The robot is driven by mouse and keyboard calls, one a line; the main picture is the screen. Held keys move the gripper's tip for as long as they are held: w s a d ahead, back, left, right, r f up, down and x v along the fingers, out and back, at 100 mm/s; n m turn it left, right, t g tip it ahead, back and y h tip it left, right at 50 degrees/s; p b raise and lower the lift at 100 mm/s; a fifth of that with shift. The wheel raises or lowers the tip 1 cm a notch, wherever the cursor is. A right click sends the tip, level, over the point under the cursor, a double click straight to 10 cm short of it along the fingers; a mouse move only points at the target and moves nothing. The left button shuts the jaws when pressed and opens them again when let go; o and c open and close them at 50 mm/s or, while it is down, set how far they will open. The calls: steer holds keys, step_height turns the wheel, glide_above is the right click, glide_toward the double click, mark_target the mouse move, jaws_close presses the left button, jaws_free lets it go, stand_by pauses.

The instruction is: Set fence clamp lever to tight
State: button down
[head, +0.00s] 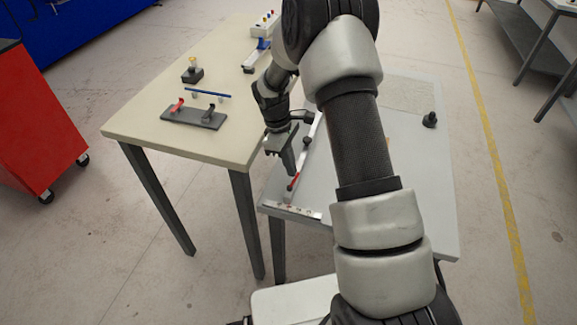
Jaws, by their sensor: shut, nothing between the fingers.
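A long pale fence bar (314,128) runs along the grey table, partly hidden by my arm. A small red lever (293,182), which looks like the fence clamp lever, sits at its near end. A dark round knob (306,141) is farther up the bar. My gripper (290,171) is shut and empty, pointing down right above or beside the red lever. I cannot tell whether its fingertips touch the lever. The lever's exact angle is too small to read.
A pale strip with red marks (292,210) lies along the grey table's front edge. A dark knob (430,120) stands at its right. The beige table (150,120) at left holds a dark fixture with a red lever (193,118) and a blue bar (208,93).

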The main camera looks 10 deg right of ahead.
steer(key=m, duration=0.1)
steer(key=d+m, duration=0.1)
steer(key=m, duration=0.1)
steer(key=shift+s, duration=0.25)
steer(key=m, duration=0.1)
steer(key=s+d+m+y, duration=0.1)
steer(key=m, duration=0.1)
steer(key=shift+m+g, duration=0.3)
steer(key=shift+g, duration=0.1)
steer(key=m, duration=0.2)
steer(key=shift+s+d+m+y, duration=0.3)
steer(key=shift+s+d, duration=0.05)
steer(key=m, duration=0.1)
steer(key=s+m, duration=0.1)
steer(key=m, duration=0.1)
steer(key=shift+s+d+y, duration=0.1)
steer(key=shift+d+y, duration=0.05)
steer(key=shift+y, duration=0.25)
steer(key=shift+a, duration=0.85)
